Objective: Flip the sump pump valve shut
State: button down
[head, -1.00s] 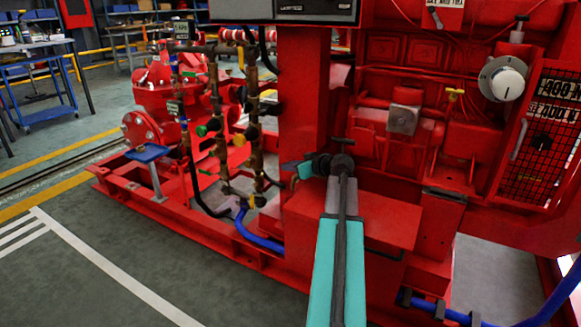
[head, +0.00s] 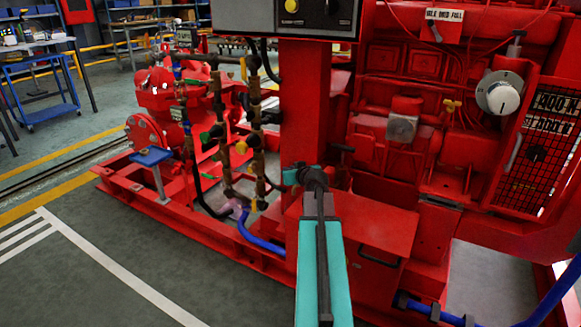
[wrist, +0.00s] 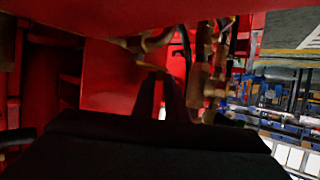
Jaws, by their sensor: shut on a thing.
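My gripper (wrist: 160,90) shows in the wrist view as two dark fingers beyond a wide black body. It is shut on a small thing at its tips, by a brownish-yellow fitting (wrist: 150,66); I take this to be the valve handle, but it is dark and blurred. In the head view my teal and grey arm reaches in front of the red column, and the wrist hides the fingertips. I cannot tell which is the sump pump valve.
The red column (head: 303,110) stands close behind my wrist. A red box (head: 375,235) with a handle is right of my arm. A blue hose (head: 260,238) runs along the red base frame. The grey floor (head: 90,280) at the front left is clear.

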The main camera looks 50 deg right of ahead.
jog(key=shift+w+m+g+h+p, duration=0.25)
jog(key=shift+m+h+p, duration=0.25)
jog(key=shift+p, duration=0.35)
jog(key=c, duration=1.8)
grip_release()
jog(key=shift+o, duration=0.2)
jog(key=shift+s+d, duration=0.1)
jog(key=shift+s+f+n+y+b, duration=0.15)
jog(key=shift+n+y+b, duration=0.25)
jog(key=shift+b, duration=0.8)
jog(key=shift+s+n+t+y+b, duration=0.1)
jog(key=shift+n+t+y+b, duration=0.45)
jog(key=shift+b, duration=0.6)
